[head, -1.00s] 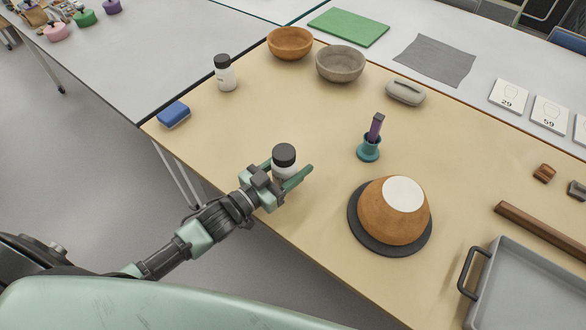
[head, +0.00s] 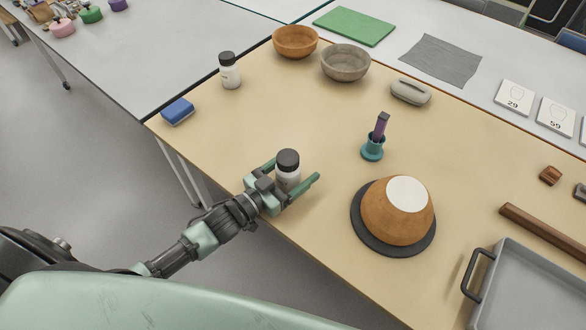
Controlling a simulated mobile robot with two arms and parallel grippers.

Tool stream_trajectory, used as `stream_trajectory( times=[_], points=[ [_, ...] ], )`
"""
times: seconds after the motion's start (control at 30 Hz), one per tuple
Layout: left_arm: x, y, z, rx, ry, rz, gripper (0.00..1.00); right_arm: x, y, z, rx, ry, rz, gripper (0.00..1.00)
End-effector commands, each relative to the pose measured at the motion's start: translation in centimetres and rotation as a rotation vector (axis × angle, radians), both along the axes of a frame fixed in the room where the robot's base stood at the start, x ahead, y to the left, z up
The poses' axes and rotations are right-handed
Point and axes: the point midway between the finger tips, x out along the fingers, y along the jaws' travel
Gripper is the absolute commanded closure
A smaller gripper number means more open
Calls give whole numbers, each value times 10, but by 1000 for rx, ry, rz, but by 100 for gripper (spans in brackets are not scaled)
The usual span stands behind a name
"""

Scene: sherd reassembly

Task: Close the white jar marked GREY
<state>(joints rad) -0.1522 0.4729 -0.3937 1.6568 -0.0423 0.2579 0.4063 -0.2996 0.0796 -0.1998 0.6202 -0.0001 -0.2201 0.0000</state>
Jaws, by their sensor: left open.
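A white jar with a black lid (head: 289,175) is upright near the front edge of the table. My left gripper (head: 294,176) is open, with one green finger on each side of the jar. The palm hides part of the jar's lower body, and I cannot tell whether the fingers touch it. The black lid (head: 288,159) sits on top of this jar. A second white jar with a black lid (head: 230,75) stands at the back left. The writing on both jars is too small to read. My right gripper is not in view.
An upturned orange bowl (head: 386,215) rests on a dark disc (head: 361,234) to the right. A teal holder (head: 372,152), a blue sponge (head: 178,111), a grey bowl (head: 345,63) and a grey tray (head: 540,290) are also there. The table's middle is mostly clear.

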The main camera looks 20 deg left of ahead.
Motion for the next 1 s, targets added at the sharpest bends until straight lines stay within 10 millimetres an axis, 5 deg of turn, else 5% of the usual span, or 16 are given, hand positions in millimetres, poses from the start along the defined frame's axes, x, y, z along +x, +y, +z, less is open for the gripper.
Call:
stream_trajectory(
  times=[0.17, 0.6, 1.0],
  points=[
    [-12, 7, 1, 1, 3, 1, 23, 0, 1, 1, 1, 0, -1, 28],
    [-89, 49, 1, 2, 4, 0, 23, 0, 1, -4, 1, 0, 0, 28],
    [-105, 58, 3, 0, -1, 0, 23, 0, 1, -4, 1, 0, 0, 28]
  ],
)
